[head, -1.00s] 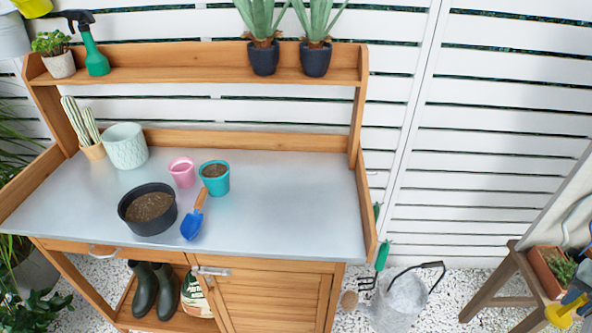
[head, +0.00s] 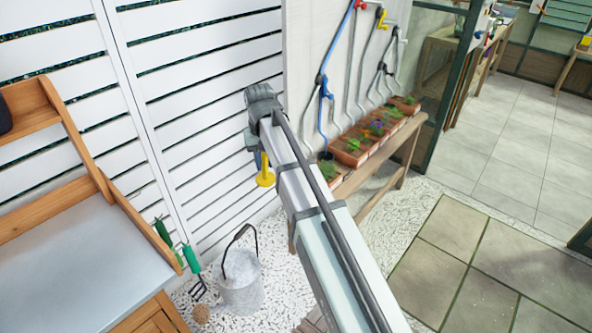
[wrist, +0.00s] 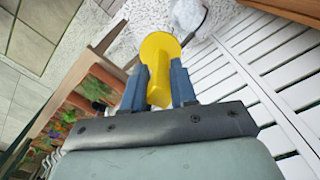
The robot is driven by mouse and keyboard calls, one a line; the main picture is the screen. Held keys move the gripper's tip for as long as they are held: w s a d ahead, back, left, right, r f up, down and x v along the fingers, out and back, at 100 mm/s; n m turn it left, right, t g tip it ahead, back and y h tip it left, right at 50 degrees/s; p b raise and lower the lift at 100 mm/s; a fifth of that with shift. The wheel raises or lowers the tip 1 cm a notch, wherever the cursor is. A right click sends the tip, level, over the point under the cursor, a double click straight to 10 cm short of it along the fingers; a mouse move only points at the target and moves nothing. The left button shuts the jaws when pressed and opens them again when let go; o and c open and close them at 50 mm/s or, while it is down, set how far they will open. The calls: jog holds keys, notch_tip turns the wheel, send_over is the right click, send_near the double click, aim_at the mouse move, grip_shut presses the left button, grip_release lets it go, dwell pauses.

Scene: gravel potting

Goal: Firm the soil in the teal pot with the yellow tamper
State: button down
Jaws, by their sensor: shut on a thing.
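The yellow tamper (head: 265,176) hangs below the end of my arm in the head view, its flat round foot pointing down. In the wrist view the tamper (wrist: 158,62) stands between the two blue fingers of my gripper (wrist: 159,86), which are shut on it. In the head view my gripper (head: 257,150) is in the air to the right of the potting bench, in front of the white slatted fence. The teal pot is outside both views now.
The potting bench's metal top (head: 70,255) shows at the lower left, with a raised wooden side edge. Hand tools (head: 195,265) hang at the bench's side. Planters (head: 355,148) line a wooden stand behind my arm.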

jog(key=s+a+r+n, duration=0.2)
jog(key=s+a+r, duration=0.15)
jog(key=a, duration=0.95)
jog(key=s+a+r+n, duration=0.15)
jog(key=s+a, duration=0.35)
jog(key=a, duration=0.9)
jog(key=s+a+r+n, duration=0.1)
jog(key=s+a+r, duration=0.25)
jog(key=a, duration=0.95)
jog(key=s+a+r+n, duration=0.2)
jog(key=s+a, duration=1.2)
jog(key=s, duration=0.2)
jog(key=s+a+r+n, duration=0.2)
jog(key=s+a, duration=1.2)
jog(key=s, duration=0.3)
jog(key=shift+r+n, duration=0.2)
jog(key=shift+n, duration=0.15)
jog(key=shift+f, duration=3.1)
jog(key=shift+f, duration=0.35)
notch_tip(320, 180, up, 6)
